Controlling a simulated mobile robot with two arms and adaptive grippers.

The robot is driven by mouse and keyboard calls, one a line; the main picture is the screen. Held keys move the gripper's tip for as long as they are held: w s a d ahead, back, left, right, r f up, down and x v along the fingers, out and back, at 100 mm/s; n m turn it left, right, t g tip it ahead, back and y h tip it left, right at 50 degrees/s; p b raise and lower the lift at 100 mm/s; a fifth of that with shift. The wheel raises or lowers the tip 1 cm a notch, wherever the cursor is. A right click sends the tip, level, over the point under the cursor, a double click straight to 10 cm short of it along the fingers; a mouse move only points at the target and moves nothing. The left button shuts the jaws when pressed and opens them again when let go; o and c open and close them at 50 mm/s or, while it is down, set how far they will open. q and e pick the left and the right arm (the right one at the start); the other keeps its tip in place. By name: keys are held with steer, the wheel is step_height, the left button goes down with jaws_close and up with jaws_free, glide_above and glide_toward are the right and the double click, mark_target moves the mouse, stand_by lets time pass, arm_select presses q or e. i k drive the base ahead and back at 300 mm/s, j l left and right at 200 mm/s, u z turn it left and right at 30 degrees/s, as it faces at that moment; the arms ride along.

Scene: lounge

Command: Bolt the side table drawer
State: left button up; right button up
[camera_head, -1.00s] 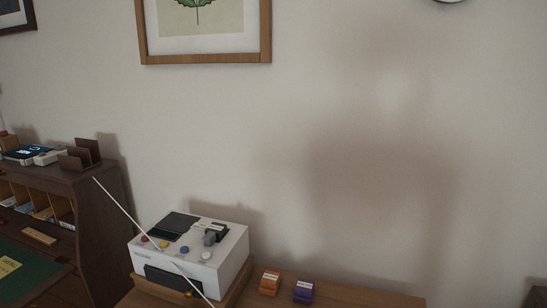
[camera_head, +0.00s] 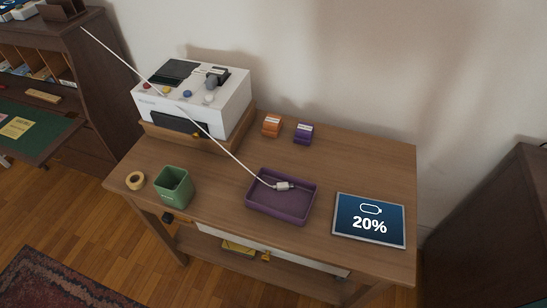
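The wooden side table (camera_head: 226,190) stands in the middle of the head view, seen from above. Below its top's front edge a pale strip (camera_head: 310,264) runs across, which looks like part of the drawer. A small yellow piece (camera_head: 266,256) shows beside this strip. A small black piece (camera_head: 168,217) sits under the table's front left corner. The tabletop hides most of the drawer area, so I cannot tell whether the drawer is open or bolted. Neither of my grippers is in view.
On the tabletop are a white machine (camera_head: 236,98), an orange block (camera_head: 272,126), a purple block (camera_head: 304,133), a tape roll (camera_head: 135,181), a green cup (camera_head: 174,188), a purple tray (camera_head: 256,208) holding a white cable's plug (camera_head: 283,186), and a screen reading 20% (camera_head: 369,220). Dark furniture (camera_head: 490,230) stands right.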

mark_target(166, 218)
steer(key=u, duration=1.15)
